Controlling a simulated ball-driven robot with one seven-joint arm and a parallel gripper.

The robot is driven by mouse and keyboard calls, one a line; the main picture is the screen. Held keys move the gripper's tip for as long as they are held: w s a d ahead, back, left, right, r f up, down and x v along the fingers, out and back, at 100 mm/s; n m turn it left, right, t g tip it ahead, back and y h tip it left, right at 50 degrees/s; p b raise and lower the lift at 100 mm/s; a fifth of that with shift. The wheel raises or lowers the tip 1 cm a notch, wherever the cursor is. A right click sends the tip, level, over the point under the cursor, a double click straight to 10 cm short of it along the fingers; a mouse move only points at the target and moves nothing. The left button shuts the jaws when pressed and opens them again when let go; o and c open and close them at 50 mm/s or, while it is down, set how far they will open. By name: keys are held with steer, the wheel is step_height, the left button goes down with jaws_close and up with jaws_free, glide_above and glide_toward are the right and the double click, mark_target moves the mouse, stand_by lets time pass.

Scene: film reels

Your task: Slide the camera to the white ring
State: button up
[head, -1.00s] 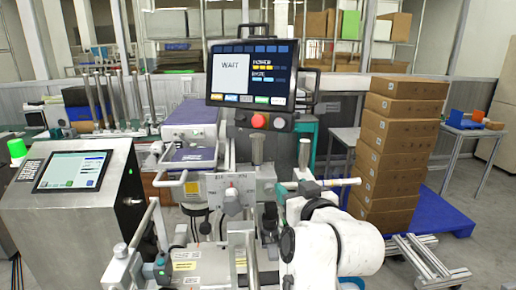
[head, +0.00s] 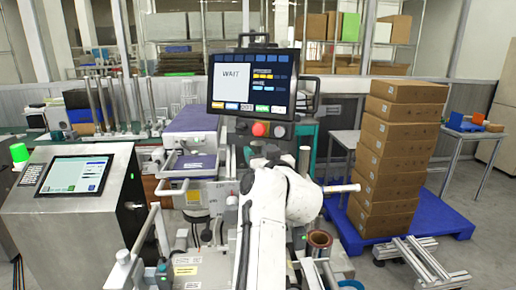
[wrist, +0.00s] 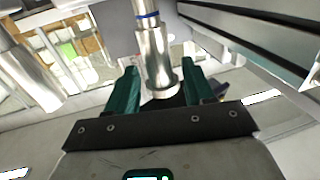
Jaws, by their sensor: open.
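In the wrist view my gripper (wrist: 160,78) is open, with two teal fingers spread. A silver post (wrist: 153,50) with a blue band (wrist: 147,16) stands between and just beyond the fingertips; I cannot tell whether they touch it. In the head view my white arm reaches up into the middle of the machine (head: 190,262), and my gripper cannot be made out there. I cannot pick out the camera or the white ring for certain in either view; my arm covers the middle of the machine.
A screen reading WAIT (head: 253,80) stands above a red button (head: 260,129). A console (head: 75,205) is at the left. A copper-coloured roll (head: 319,241) sits right of my arm. Stacked boxes (head: 394,150) stand on a blue pallet (head: 450,220). A thick metal bar crosses the wrist view's upper right.

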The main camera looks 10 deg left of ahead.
steer(key=shift+x, duration=0.95)
